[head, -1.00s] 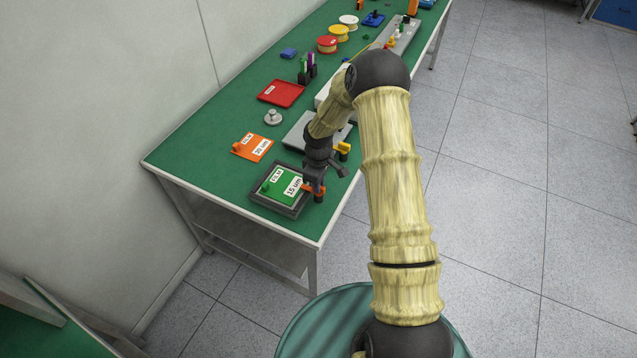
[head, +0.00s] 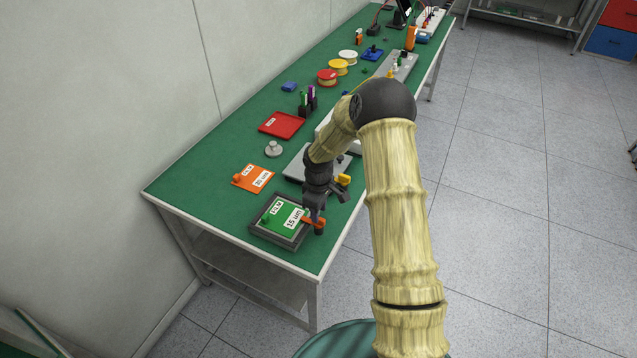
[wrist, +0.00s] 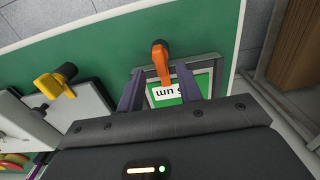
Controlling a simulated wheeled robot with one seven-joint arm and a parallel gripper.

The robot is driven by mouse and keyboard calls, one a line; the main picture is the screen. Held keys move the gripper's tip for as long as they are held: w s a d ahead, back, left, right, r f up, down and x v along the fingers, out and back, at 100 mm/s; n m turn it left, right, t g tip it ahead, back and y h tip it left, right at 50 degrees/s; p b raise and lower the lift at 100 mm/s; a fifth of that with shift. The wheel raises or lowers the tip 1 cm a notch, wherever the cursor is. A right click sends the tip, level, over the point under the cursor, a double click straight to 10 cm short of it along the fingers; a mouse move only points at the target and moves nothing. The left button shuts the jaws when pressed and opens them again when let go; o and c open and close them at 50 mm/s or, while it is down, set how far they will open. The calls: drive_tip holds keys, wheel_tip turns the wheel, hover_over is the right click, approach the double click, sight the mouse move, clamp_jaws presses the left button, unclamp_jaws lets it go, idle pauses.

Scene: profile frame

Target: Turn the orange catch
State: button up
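The orange catch (head: 308,219) sits at the right edge of a dark grey frame (head: 263,232) near the table's front corner. In the wrist view the orange catch (wrist: 161,62) has its round end outside the frame rim, and its arm points inward over the rim toward the card. A green film card (head: 280,218) marked 15 um lies in the frame. My gripper (wrist: 159,72) is open, pointing down, with one purple finger on each side of the catch's arm. I cannot tell whether either finger touches it. In the head view the gripper partly hides the catch.
A grey plate with a yellow catch (head: 343,180) lies just behind my gripper. An orange film card (head: 253,178), a metal knobbed weight (head: 274,148) and a red tray (head: 282,124) are farther left and back. The table's edge is close on the right.

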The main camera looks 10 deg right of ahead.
wheel_tip(320, 180, up, 15)
drive_tip(key=b, duration=0.1)
drive_tip(key=shift+f+b, duration=0.15)
drive_tip(key=shift+b, duration=0.25)
drive_tip(key=s+r+m+t, duration=0.1)
drive_tip(key=s+m, duration=0.4)
drive_tip(key=s, duration=0.6)
drive_tip(key=s+r+m+t, duration=0.1)
drive_tip(key=s+m, duration=0.4)
drive_tip(key=s, duration=0.6)
drive_tip(key=shift+s+d+r+t, duration=0.3)
drive_tip(key=shift+s+d+r, duration=0.15)
drive_tip(key=shift+r, duration=0.3)
